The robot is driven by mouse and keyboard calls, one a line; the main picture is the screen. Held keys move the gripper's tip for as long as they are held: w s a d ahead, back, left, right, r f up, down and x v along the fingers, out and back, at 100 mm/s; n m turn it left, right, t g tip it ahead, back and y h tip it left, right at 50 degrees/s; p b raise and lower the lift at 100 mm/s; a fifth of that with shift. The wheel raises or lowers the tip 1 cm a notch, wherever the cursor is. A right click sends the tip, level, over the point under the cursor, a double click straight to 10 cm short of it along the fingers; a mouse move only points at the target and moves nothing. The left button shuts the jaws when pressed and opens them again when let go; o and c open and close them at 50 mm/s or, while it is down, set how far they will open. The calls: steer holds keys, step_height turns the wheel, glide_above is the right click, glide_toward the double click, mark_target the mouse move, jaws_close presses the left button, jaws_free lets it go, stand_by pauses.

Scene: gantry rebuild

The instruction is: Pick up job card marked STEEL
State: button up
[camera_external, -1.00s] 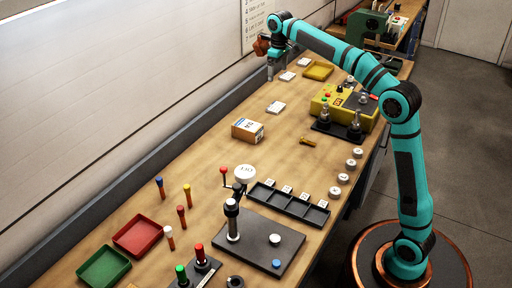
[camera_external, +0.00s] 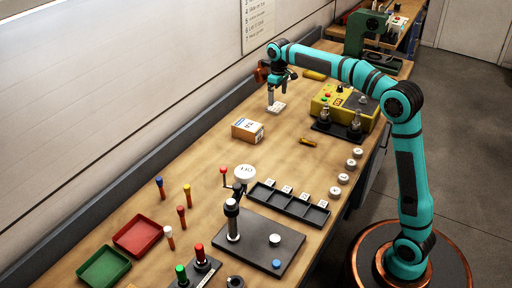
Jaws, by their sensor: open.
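A white card (camera_external: 276,108) lies flat on the workbench, left of the yellow machine; its print is too small to read, so I cannot tell whether it is marked STEEL. My gripper (camera_external: 270,101) is open and points down just above this card's far edge. I cannot tell whether the fingertips touch it. The two other white cards farther back are hidden behind my wrist and arm in this view.
A small cardboard box (camera_external: 247,130) stands in front of the card. A yellow machine (camera_external: 345,106) stands to the right, with a brass part (camera_external: 308,142) before it. Bare wood surrounds the card.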

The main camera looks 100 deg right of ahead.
mark_target(276, 106)
steer(key=shift+w+d+f, duration=0.15)
steer(key=shift+d+f, duration=0.05)
steer(key=shift+f, duration=1.15)
steer(key=shift+w+d+f, duration=0.1)
steer(key=shift+d+f, duration=0.05)
steer(key=shift+f, duration=1.15)
steer(key=c, duration=1)
